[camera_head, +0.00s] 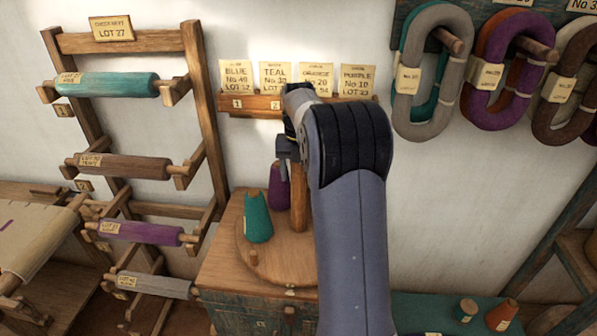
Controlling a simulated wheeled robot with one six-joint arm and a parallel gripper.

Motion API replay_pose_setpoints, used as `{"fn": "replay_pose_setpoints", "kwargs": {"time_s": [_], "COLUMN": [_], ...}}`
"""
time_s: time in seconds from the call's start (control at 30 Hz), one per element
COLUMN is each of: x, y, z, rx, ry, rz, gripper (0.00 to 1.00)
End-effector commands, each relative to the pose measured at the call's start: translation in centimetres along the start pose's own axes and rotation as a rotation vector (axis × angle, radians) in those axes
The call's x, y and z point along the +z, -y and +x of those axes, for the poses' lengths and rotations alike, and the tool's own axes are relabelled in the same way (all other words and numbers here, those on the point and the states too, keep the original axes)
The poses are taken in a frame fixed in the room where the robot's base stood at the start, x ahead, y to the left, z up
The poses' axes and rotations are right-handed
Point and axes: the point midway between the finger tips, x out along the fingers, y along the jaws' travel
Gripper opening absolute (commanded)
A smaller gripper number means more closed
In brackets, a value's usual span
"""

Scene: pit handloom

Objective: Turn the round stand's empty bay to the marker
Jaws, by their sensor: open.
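The round stand (245,250) is a wooden disc on top of a cabinet. A wooden post (299,205) rises from it. A teal cone (257,218) stands at its left and a purple cone (279,188) behind. A small pale piece (291,292), perhaps the marker, sits at the cabinet's front edge. My gripper (284,160) is above the stand, by the top of the post; it is open. Whether it touches the post I cannot tell. My arm hides the stand's right side.
A wooden rack (207,110) with several wound rolls stands at the left. A card shelf (250,104) is on the wall behind. Yarn hanks (425,120) hang at upper right. A teal surface (440,310) at lower right holds two small cones (501,315).

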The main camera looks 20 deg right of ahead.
Motion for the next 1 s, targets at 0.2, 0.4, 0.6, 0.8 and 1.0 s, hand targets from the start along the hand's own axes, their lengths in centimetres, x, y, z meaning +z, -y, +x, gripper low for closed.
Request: {"fn": "replay_pose_setpoints", "kwargs": {"time_s": [0.2, 0.4, 0.6, 0.8, 1.0], "x": [0.0, 0.1, 0.1, 0.1, 0.0], "y": [0.0, 0.0, 0.0, 0.0, 0.0], "z": [-0.6, -3.8, -7.9, -10.2, -10.8], "rx": [0.000, 0.001, 0.001, 0.000, 0.000], "ry": [0.001, 0.004, 0.004, 0.001, -0.001], "rz": [0.000, 0.000, 0.000, 0.000, 0.000], "gripper": [0.60, 0.60, 0.60, 0.60, 0.60]}}
